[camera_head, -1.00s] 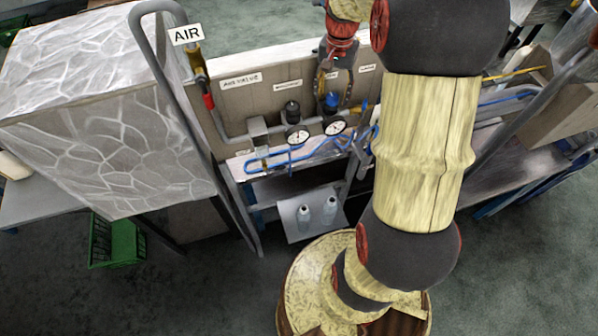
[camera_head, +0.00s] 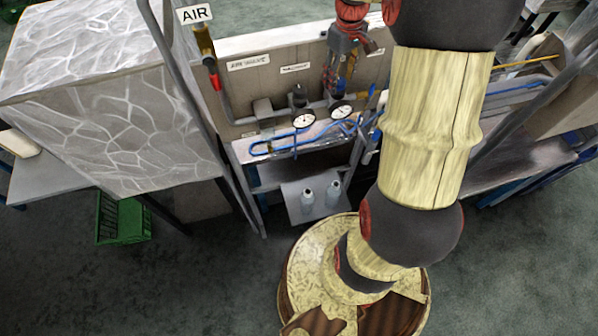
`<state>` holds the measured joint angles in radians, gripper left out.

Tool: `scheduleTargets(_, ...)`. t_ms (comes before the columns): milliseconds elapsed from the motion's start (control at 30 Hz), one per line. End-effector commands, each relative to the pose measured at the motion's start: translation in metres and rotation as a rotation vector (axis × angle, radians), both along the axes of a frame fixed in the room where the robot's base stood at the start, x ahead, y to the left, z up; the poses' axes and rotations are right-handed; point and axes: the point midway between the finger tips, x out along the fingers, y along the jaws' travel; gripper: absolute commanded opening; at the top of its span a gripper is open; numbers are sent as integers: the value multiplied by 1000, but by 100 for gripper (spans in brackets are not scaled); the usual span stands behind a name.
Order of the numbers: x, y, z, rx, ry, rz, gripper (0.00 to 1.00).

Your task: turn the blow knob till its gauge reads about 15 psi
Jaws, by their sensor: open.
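A panel (camera_head: 270,85) carries two regulators with round white gauges. The left regulator has a dark knob (camera_head: 298,92) above its gauge (camera_head: 304,120). The right regulator's gauge (camera_head: 341,110) shows just below my gripper. The needles and labels are too small to read, so I cannot tell which knob is the blow knob. My gripper (camera_head: 338,84) is open and points down over the right regulator. Its fingers hide that regulator's knob top; I cannot tell whether they touch it.
Blue tubing (camera_head: 270,148) runs along the shelf below the gauges. Two pale bottles (camera_head: 308,199) stand on a lower shelf. An upright metal pipe with an AIR sign (camera_head: 194,14) is left of the panel. A large marbled box (camera_head: 110,120) fills the left.

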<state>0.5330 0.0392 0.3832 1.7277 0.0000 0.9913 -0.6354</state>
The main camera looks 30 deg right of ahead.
Motion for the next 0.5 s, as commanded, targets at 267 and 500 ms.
scheduleTargets(267,0,0,0,1,1,301,49)
scheduleTargets(500,1,-1,13,-4,-4,496,49)
